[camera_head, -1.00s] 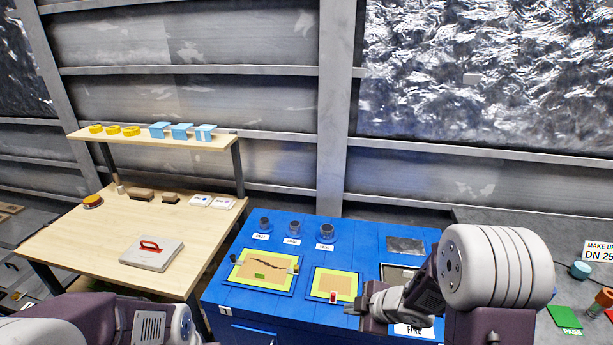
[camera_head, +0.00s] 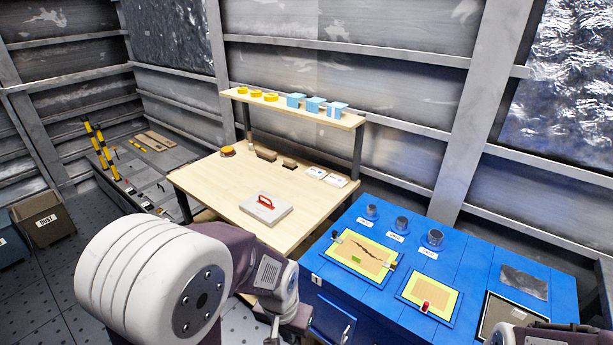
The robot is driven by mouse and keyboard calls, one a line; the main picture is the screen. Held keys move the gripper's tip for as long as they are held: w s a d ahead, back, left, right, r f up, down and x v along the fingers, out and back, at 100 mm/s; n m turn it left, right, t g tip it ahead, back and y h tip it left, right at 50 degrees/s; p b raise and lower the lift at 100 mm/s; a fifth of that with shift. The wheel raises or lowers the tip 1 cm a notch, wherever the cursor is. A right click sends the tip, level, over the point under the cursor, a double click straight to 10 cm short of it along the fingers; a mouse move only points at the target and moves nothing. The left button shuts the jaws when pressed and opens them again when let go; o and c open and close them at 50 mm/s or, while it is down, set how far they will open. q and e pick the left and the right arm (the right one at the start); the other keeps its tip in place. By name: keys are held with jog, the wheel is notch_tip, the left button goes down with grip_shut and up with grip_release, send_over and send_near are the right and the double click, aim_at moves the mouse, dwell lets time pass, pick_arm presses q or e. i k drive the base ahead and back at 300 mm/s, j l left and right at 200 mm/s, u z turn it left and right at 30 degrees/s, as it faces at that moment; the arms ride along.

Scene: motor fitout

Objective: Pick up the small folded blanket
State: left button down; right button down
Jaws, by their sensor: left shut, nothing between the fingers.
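I see nothing that is clearly a small folded blanket. A flat, crinkled silver-grey patch (camera_head: 524,282) lies on the blue bench at the right; I cannot tell what it is. My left gripper (camera_head: 275,328) is low in the picture, in front of the blue bench's left end. It is shut and empty, and touches nothing that I can see. My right gripper (camera_head: 548,335) shows only in part at the bottom right edge, by the dark-framed tray. Its fingertips are not clear.
A wooden table (camera_head: 225,190) holds a grey block with a red handle (camera_head: 266,206). A shelf (camera_head: 295,110) behind bears yellow rings and light blue blocks. The blue bench (camera_head: 345,285) carries two yellow-green boards and several dark cups. Bins (camera_head: 42,220) stand far left.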

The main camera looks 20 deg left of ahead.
aim_at(267, 208)
jog(key=i+j+u, duration=0.15)
jog(key=i+j, duration=0.15)
jog(key=j, duration=0.3)
jog(key=i+j+u, duration=0.15)
jog(key=i+j, duration=0.2)
jog(key=j, duration=0.25)
jog(key=i+j+u, duration=0.15)
jog(key=i+j, duration=0.2)
jog(key=j, duration=0.2)
jog(key=i+j+u, duration=0.15)
jog(key=i+j, duration=0.2)
jog(key=j, duration=0.15)
